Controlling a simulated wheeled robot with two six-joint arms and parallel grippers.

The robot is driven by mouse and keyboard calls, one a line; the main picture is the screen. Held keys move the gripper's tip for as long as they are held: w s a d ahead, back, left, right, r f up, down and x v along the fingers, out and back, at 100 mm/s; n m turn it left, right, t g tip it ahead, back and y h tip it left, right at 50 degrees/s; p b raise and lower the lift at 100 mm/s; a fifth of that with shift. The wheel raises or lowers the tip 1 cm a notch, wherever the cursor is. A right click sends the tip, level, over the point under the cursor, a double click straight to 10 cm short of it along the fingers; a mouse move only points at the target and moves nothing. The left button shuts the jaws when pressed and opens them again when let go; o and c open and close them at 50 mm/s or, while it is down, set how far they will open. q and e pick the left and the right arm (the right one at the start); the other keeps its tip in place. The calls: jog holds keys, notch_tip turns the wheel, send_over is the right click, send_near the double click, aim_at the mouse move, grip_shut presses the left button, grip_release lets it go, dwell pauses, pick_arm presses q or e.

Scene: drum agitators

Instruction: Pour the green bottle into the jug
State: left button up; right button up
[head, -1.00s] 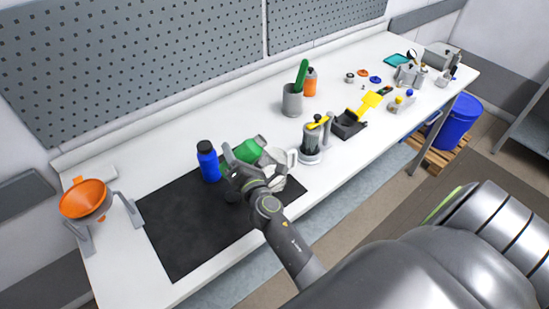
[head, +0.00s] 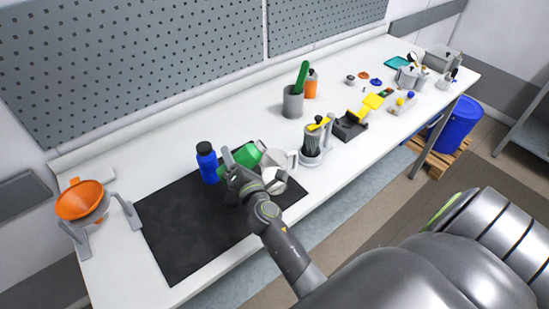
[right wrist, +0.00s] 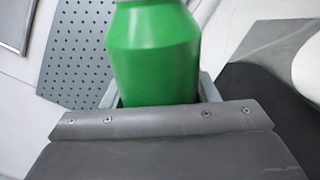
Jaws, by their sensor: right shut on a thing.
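The green bottle (head: 243,155) is held tilted well over above the black mat, its right end close to the jug. My right gripper (head: 230,166) is shut on it. In the right wrist view the bottle (right wrist: 155,55) stands between the fingers, its mouth out of frame at the top. The pale jug (head: 276,180), with its handle on the right, is partly hidden behind my gripper and wrist. A white rounded edge, probably the jug (right wrist: 308,66), shows at the right of the wrist view. Whether anything flows out cannot be seen. My left gripper is not in view.
A blue bottle (head: 207,163) stands upright just left of my gripper. The black mat (head: 180,235) is clear at the front left. An orange funnel on a stand (head: 82,200) is at far left. A grey holder with a yellow item (head: 313,145) stands right of the jug.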

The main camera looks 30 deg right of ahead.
jog(key=shift+r, duration=0.15)
jog(key=shift+w+a, duration=0.1)
jog(key=shift+a, duration=0.05)
jog(key=shift+r+m, duration=0.2)
jog(key=shift+m, duration=0.2)
jog(key=shift+r, duration=0.1)
jog(key=shift+r+m, duration=0.15)
jog(key=shift+m, duration=0.15)
jog(key=shift+a, duration=0.15)
dwell(0.3)
jog(key=shift+m, duration=0.3)
dwell(0.3)
jog(key=shift+m, duration=0.3)
